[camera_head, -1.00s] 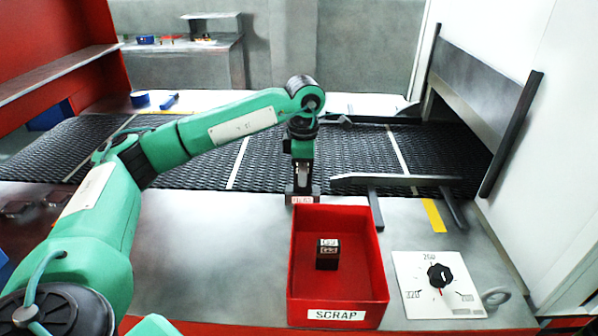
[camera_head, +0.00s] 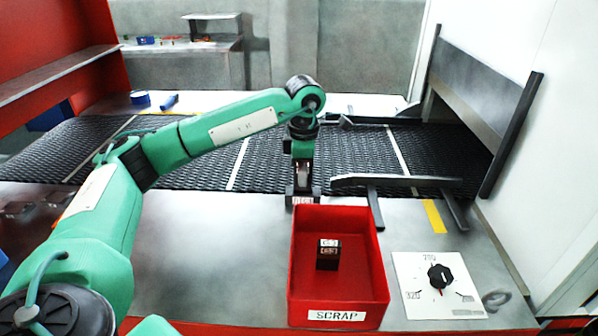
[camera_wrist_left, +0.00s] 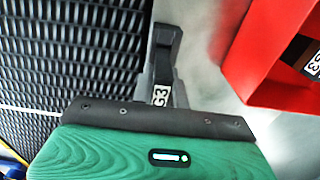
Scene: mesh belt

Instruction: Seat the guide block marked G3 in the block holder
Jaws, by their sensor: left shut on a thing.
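My left gripper (camera_head: 302,192) is shut on a dark block (camera_wrist_left: 161,92) just behind the red bin, by the belt's near edge. The block's white label reads G3 in the wrist view, and a small pale label shows under the gripper in the head view. I cannot tell whether the block touches the surface below. A second dark block (camera_head: 328,255) with white labels lies in the red bin; its label (camera_wrist_left: 312,65) also looks like G3 in the wrist view. I cannot clearly pick out the block holder; the gripper may hide it. My right gripper is out of view.
The red SCRAP bin (camera_head: 377,275) stands close in front of the gripper. The black mesh belt (camera_head: 200,165) runs behind. A dark guide rail (camera_head: 400,181) is to the right, and a dial plate (camera_head: 410,290) is at front right. The metal table (camera_head: 210,245) is clear left of the bin.

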